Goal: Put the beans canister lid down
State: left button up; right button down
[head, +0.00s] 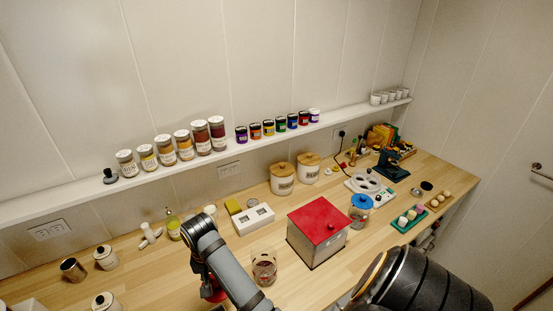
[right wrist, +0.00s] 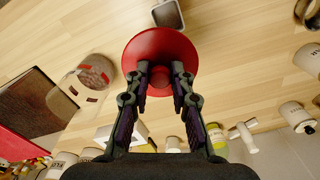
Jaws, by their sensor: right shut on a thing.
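My right gripper (head: 207,281) is shut on a round red lid (head: 217,296) at the bottom of the head view, partly hidden by my arm. In the right wrist view, the fingers (right wrist: 160,77) close at the middle of the lid (right wrist: 160,47), over its knob. I cannot tell whether the lid touches the counter. A clear jar with red-brown contents and no lid on it, likely the beans canister (head: 264,267), stands upright to the right; it also shows in the right wrist view (right wrist: 94,75). My left gripper is not in view.
A red-topped box (head: 318,222) stands right of the jar. A white two-window block (head: 252,218) stands behind. Bare wooden counter (head: 150,280) lies left of the lid.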

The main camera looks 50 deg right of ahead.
jog(key=shift+s, duration=0.2)
jog(key=shift+w+d+f, duration=0.15)
jog(key=shift+w, duration=0.05)
jog(key=w+f+b, duration=0.3)
jog(key=w+b, duration=0.1)
jog(key=b, duration=0.1)
jog(key=w+a+f+b, duration=0.1)
jog(key=w+f+b, duration=0.2)
jog(key=b, duration=0.3)
jog(key=w+a+f+b, duration=0.1)
jog(key=w+f+b, duration=0.2)
jog(key=w+b, duration=0.2)
jog(key=shift+w+f, duration=0.1)
jog(key=shift+w, duration=0.15)
jog(key=shift+w+b, duration=0.2)
jog(key=shift+b, duration=0.25)
jog(key=shift+w, duration=0.15)
jog(key=shift+f, duration=0.1)
jog(key=shift+w+f+b, duration=0.2)
jog(key=shift+f+b, duration=0.2)
jog(key=shift+b, duration=0.35)
jog(key=shift+f+p, duration=0.3)
jog(key=shift+f, duration=1)
jog(key=c, duration=1.2)
grip_release()
jog(key=shift+f, duration=0.1)
